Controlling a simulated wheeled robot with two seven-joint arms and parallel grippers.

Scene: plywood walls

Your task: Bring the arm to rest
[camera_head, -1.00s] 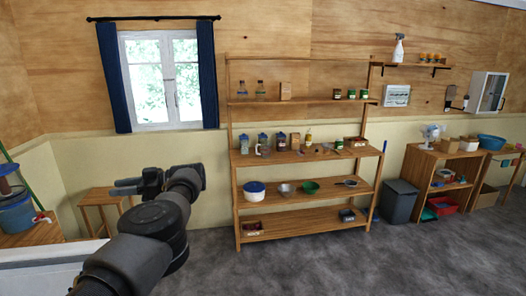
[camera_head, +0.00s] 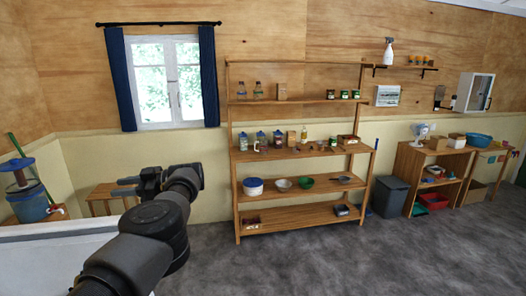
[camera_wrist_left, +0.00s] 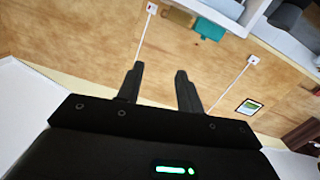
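My left arm comes in from the lower left of the head view, bent, with its left gripper (camera_head: 126,187) pointing left in front of a small wooden table. In the left wrist view the two dark fingers of this gripper (camera_wrist_left: 160,88) stand apart with nothing between them. Beyond them is a plywood wall (camera_wrist_left: 150,45). The gripper touches nothing that I can see. My right arm and gripper are in neither view.
A wooden shelf unit (camera_head: 300,222) with jars and bowls stands against the back wall. A grey bin (camera_head: 390,197) and a low wooden cabinet (camera_head: 412,170) stand to its right. A white surface (camera_head: 50,240) lies at the lower left. The grey floor (camera_head: 350,265) is clear.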

